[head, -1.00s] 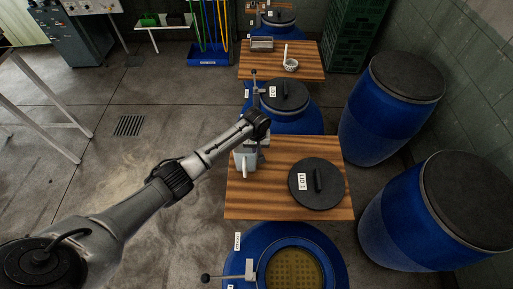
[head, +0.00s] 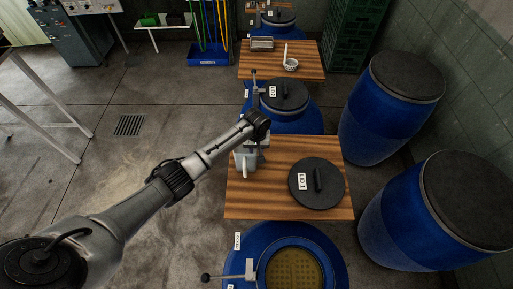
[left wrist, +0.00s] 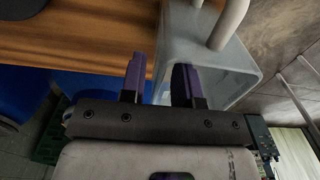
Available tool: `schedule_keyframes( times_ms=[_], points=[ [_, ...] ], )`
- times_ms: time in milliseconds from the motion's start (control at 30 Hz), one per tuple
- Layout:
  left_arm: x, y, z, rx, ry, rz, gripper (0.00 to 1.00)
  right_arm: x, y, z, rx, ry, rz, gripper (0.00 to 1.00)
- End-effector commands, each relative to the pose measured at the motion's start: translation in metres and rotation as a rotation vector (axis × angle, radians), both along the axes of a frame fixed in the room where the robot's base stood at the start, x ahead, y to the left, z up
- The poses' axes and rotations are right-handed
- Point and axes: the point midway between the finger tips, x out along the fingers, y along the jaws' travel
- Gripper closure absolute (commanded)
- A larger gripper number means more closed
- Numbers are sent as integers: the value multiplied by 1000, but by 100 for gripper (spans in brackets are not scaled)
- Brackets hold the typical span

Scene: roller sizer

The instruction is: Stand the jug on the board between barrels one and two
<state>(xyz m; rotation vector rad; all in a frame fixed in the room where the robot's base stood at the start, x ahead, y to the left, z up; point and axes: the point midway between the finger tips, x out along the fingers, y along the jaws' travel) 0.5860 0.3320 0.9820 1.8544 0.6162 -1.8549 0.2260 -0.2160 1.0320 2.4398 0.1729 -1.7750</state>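The grey jug (head: 246,163) with a pale handle is at the left edge of the near wooden board (head: 265,204), between the open near barrel (head: 322,250) and the lidded barrel behind (head: 300,122). My left gripper (head: 250,145) is at the jug, partly hidden by its own wrist. In the left wrist view the jug (left wrist: 212,62) is just beyond my left gripper (left wrist: 160,80). Its fingers are apart, with board and a jug edge visible in the gap. The jug looks upright; its base contact is hidden. My right gripper is not in view.
A black lid (head: 325,197) lies on the right part of the near board. Two blue barrels (head: 375,130) with dark tops stand on the right by the wall. A farther board (head: 258,66) holds small items. Open floor (head: 150,210) lies to the left.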

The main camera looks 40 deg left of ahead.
Motion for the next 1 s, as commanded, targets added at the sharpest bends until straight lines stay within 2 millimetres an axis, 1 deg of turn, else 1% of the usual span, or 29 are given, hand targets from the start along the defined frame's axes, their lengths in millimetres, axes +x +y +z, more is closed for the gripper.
schedule_keyframes(
  times_ms=[67, 167, 500, 633, 800, 1000],
  points=[
    [0, 1, 4, 1, -1, 0, 71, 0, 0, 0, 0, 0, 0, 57],
    [1, 0, 15, 0, -4, -1, 71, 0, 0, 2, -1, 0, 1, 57],
    [1, 0, 77, -1, -4, -1, 71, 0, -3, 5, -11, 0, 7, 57],
    [1, 0, 97, 0, -3, 0, 71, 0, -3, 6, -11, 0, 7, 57],
    [1, 0, 115, 0, -1, 0, 71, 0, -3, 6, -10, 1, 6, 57],
    [1, 0, 123, -1, -1, 0, 71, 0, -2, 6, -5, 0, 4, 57]
  ],
)
